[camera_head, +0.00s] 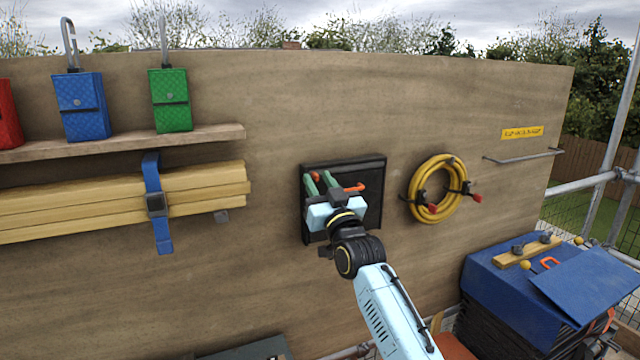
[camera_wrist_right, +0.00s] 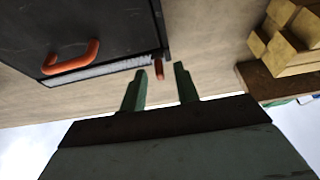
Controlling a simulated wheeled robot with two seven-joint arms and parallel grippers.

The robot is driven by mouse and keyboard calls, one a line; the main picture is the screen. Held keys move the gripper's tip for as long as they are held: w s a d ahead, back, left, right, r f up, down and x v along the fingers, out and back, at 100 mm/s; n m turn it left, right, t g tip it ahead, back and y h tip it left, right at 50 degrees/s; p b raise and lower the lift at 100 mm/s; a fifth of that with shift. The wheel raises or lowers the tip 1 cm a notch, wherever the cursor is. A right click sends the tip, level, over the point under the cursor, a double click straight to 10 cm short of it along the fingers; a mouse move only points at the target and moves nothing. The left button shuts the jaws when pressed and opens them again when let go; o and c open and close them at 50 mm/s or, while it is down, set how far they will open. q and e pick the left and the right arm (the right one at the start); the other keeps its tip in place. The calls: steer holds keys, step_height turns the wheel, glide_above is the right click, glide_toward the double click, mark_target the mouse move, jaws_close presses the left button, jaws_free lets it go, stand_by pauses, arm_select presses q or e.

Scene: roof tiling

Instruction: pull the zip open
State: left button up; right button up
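A black pouch (camera_head: 372,168) is fixed flat on the wooden wall. It fills the upper left of the right wrist view (camera_wrist_right: 100,22), with an orange loop handle (camera_wrist_right: 72,57) on its face. A pale zip strip (camera_wrist_right: 108,70) runs along its edge, with a small red-orange zip pull (camera_wrist_right: 158,68) at the strip's end. My right gripper (camera_head: 319,176) is in front of the pouch's left part, hiding some of it. In the right wrist view its two green fingers (camera_wrist_right: 160,76) are apart, with the pull between their tips, touching neither. My left gripper is out of view.
A yellow hose coil (camera_head: 438,188) hangs right of the pouch. A rail (camera_head: 524,157) is further right. A blue-covered stack (camera_head: 490,278) stands at lower right. Strapped timber (camera_head: 70,208) and a shelf (camera_head: 130,142) with pouches are at left. The wall below the pouch is clear.

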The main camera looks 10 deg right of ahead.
jaws_close()
stand_by(0.3)
steer(key=w+d+b, duration=0.1)
steer(key=d, duration=0.5)
steer(key=w+d+b, duration=0.1)
steer(key=d+b, duration=0.1)
steer(key=d, duration=0.4)
steer(key=w+d+b, duration=0.1)
steer(key=d+b, duration=0.1)
steer(key=d, duration=0.4)
steer(key=shift+w, duration=0.25)
jaws_free()
